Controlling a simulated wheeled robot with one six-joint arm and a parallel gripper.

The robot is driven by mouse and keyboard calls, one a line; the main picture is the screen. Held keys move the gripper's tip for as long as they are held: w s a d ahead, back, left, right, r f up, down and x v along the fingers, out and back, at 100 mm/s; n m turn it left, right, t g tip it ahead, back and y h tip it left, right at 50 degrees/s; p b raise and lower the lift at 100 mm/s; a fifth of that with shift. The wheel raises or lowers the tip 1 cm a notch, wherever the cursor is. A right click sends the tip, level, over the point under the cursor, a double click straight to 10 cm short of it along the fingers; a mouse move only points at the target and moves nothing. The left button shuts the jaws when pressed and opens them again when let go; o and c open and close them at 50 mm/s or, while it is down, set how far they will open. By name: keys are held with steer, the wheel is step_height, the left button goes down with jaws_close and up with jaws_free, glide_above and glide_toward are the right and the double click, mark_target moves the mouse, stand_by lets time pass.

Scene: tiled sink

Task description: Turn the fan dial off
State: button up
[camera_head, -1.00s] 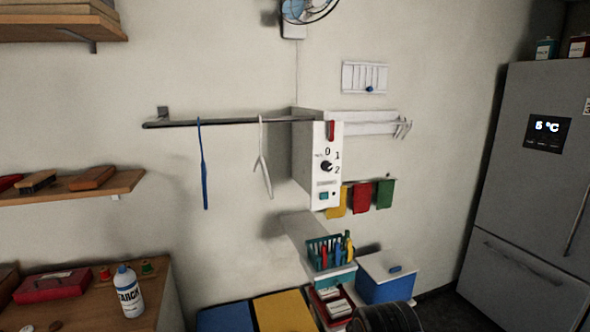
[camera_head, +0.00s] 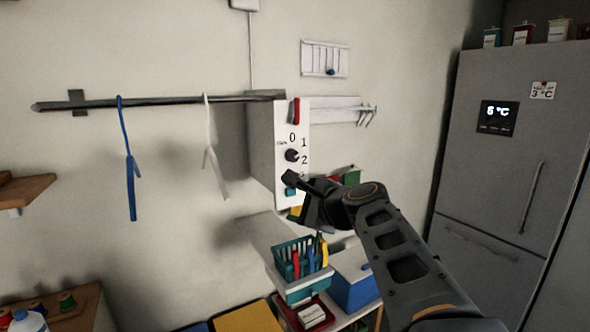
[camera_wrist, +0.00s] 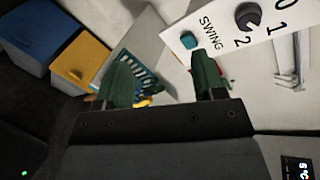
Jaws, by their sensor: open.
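The fan dial (camera_head: 292,155) is a small dark knob on the front of a white control box (camera_head: 262,150) on the wall. The marks 0, 1 and 2 stand around it. Its pointer seems to face right, near 2, but is too small to be sure. The dial also shows at the top right of the wrist view (camera_wrist: 247,15). My gripper (camera_head: 305,190) is in front of the box's lower end, below the dial. In the wrist view its two fingers (camera_wrist: 162,78) are apart with nothing held. The dial lies beyond the right finger, apart from it.
A teal button (camera_wrist: 188,39) marked SWING sits below the dial, and a red switch (camera_head: 296,110) above it. A teal basket (camera_head: 290,272) stands below. A fridge (camera_head: 480,180) is at right.

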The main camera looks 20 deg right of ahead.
mark_target(295, 156)
steer(key=w+d+r+m+t+h+b, duration=0.1)
steer(key=w+d+r+m+t+h, duration=0.15)
steer(key=d+r+m, duration=0.4)
steer(key=shift+m+t+y, duration=0.25)
steer(key=shift+t+y, duration=0.2)
steer(key=shift+t, duration=0.1)
steer(key=w+p, duration=0.1)
steer(key=w, duration=0.3)
steer(key=w+a, duration=0.1)
steer(key=w, duration=0.3)
steer(key=w+p, duration=0.1)
steer(key=w, duration=0.3)
steer(key=shift+w+a+f+p, duration=0.1)
steer(key=shift+w+a+p, duration=0.15)
steer(key=shift+a+p, duration=0.1)
steer(key=shift+c, duration=0.4)
steer(key=c, duration=0.8)
